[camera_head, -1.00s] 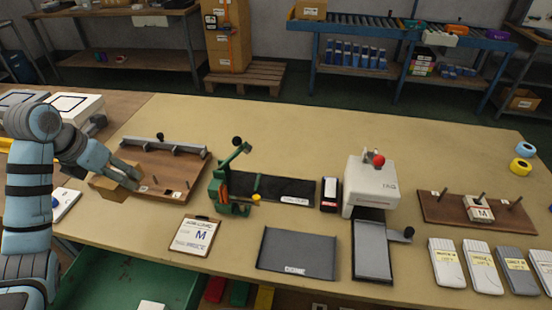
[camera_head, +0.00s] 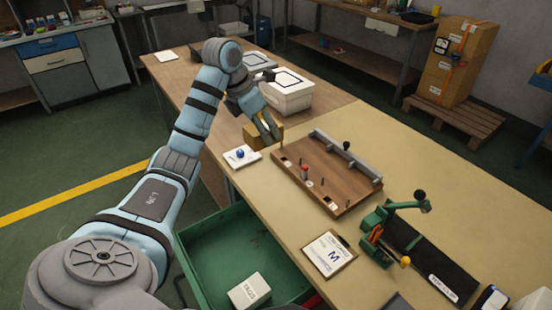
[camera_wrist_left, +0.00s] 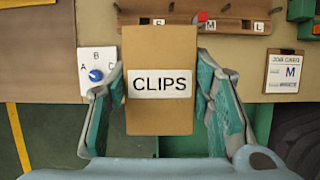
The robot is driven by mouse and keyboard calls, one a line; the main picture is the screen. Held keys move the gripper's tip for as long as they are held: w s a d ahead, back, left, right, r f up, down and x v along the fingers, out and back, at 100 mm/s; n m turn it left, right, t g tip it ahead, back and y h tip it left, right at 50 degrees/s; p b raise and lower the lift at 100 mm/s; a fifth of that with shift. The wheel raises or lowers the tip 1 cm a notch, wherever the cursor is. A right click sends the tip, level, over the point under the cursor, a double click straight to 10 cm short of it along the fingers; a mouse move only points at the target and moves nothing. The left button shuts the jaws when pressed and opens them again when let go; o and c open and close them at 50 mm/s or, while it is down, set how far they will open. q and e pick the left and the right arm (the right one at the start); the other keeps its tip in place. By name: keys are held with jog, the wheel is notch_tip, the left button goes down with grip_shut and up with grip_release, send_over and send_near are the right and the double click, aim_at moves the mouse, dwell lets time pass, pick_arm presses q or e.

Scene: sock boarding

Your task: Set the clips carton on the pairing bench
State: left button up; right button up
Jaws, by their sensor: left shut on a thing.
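The clips carton is a brown cardboard box. In the head view the carton (camera_head: 264,136) is partly hidden behind my left gripper (camera_head: 270,124), near the left end of the wooden peg board. In the left wrist view the carton (camera_wrist_left: 160,112) fills the middle, its white CLIPS label facing the camera. My left fingers (camera_wrist_left: 162,95) are shut on its two sides. The bench has a tan top (camera_head: 420,170) and a brown wood part (camera_head: 205,80) beyond it. I cannot tell whether the carton touches the top. My right gripper is out of view.
A white dial box (camera_head: 241,156) sits left of the peg board (camera_head: 325,180). White boxes (camera_head: 290,98) stand behind the carton. A job card clipboard (camera_head: 329,254), a green clamp device (camera_head: 385,225) and an open green drawer (camera_head: 215,245) are nearer.

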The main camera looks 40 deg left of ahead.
pick_arm(q)
notch_tip(320, 180, down, 15)
jog(key=shift+f+b, duration=0.1)
jog(key=shift+b, duration=1.1)
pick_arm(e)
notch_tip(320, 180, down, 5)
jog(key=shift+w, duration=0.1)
pick_arm(q)
jog(key=shift+f, duration=0.1)
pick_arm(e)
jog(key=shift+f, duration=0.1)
pick_arm(q)
jog(key=o, duration=1.3)
jog(key=shift+r, duration=0.25)
jog(key=p+v, duration=0.2)
jog(key=v, duration=1)
jog(key=shift+s, duration=0.1)
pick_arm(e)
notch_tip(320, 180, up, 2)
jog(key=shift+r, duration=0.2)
pick_arm(q)
jog(key=shift+f, duration=0.1)
